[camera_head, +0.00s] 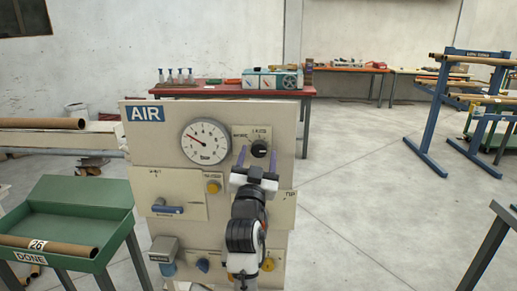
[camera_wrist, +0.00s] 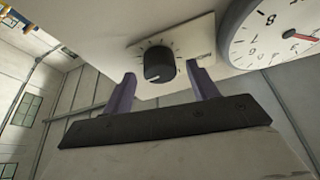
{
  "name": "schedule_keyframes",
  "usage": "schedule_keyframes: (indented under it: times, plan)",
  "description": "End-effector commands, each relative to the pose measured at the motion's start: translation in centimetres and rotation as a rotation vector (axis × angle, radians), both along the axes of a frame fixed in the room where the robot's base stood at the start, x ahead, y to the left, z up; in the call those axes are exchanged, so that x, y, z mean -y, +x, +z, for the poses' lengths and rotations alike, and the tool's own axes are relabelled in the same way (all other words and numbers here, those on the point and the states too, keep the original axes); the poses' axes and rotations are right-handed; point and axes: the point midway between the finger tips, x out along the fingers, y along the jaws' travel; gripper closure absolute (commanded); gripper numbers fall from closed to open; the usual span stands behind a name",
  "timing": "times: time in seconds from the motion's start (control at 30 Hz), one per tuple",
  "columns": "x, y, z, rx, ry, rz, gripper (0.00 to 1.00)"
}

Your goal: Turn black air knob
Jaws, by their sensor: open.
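The black air knob (camera_head: 259,148) sits on a small labelled plate at the upper right of the beige AIR panel (camera_head: 160,150), right of the round gauge. In the wrist view the knob (camera_wrist: 159,64) shows with a white pointer mark and dial marks around it. My gripper (camera_head: 256,157) is open in front of the panel, just below the knob in the head view. In the wrist view its two purple fingers (camera_wrist: 162,80) stand on either side of the knob, with visible gaps. I cannot tell how far the fingertips are from the panel.
The gauge (camera_head: 205,142) is left of the knob. Lower on the panel are a blue lever (camera_head: 166,209), a yellow knob (camera_head: 213,187) and other controls. A green tray (camera_head: 75,215) with a tube stands left. A red table (camera_head: 225,93) stands behind.

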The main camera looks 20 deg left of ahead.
Motion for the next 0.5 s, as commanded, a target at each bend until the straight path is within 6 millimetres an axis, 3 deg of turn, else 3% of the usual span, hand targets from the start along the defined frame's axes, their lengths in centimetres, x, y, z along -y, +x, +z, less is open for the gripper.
schedule_keyframes:
  times: [0.13,0.43,0.5]
  plan:
    - [-0.19,0.95,0.48,0.001,0.0,0.0,0.41]
    - [-0.25,1.14,0.45,0.001,0.0,0.001,0.41]
    - [-0.26,1.13,0.46,0.001,0.0,0.001,0.49]
